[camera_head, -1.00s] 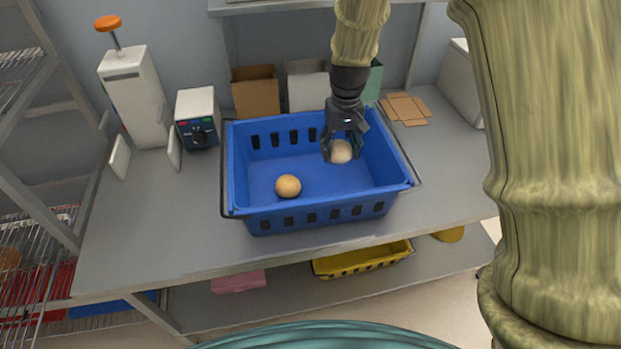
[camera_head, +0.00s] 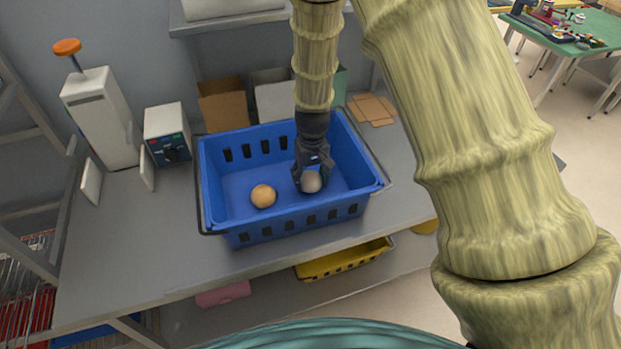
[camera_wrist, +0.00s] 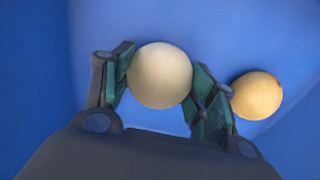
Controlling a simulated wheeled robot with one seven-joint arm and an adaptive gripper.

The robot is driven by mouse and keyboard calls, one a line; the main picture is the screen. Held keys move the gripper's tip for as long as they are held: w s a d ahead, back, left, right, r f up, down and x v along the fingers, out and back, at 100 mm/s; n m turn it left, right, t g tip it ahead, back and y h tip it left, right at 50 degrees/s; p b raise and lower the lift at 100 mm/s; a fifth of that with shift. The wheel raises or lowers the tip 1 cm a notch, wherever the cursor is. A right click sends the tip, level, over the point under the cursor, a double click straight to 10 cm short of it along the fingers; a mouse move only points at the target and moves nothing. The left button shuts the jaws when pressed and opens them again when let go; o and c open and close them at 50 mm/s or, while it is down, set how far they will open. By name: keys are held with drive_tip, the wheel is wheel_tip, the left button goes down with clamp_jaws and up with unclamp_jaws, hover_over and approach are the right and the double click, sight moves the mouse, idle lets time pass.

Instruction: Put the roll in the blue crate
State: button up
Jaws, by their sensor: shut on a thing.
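The blue crate (camera_head: 215,215) stands on the grey counter. My gripper (camera_head: 311,178) is inside the crate, in its right half, shut on a pale round roll (camera_head: 312,183). In the wrist view the pale roll (camera_wrist: 160,76) sits between the two fingers (camera_wrist: 158,85), with blue crate surface behind it. I cannot tell whether this roll touches the crate floor. A second, more golden roll (camera_head: 263,196) lies on the crate floor to the left of my gripper. It also shows in the wrist view (camera_wrist: 257,96), just right of the right finger and close to it.
Behind the crate stand a brown carton (camera_head: 223,108) and a white carton (camera_head: 274,98). A small box with a dial (camera_head: 167,135) and a tall white machine (camera_head: 100,120) are at left. Flat brown cardboard (camera_head: 371,109) lies at back right. A yellow crate (camera_head: 345,262) is below.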

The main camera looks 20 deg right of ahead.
sight(312, 175)
drive_tip(key=shift+f, duration=0.55)
drive_tip(key=shift+f, duration=0.15)
drive_tip(key=o, duration=0.9)
drive_tip(key=shift+o, duration=0.2)
drive_tip(key=shift+r, duration=0.25)
drive_tip(key=shift+d+r+b, duration=0.15)
drive_tip(key=shift+r+b, duration=1.7)
drive_tip(key=shift+r, duration=4.1)
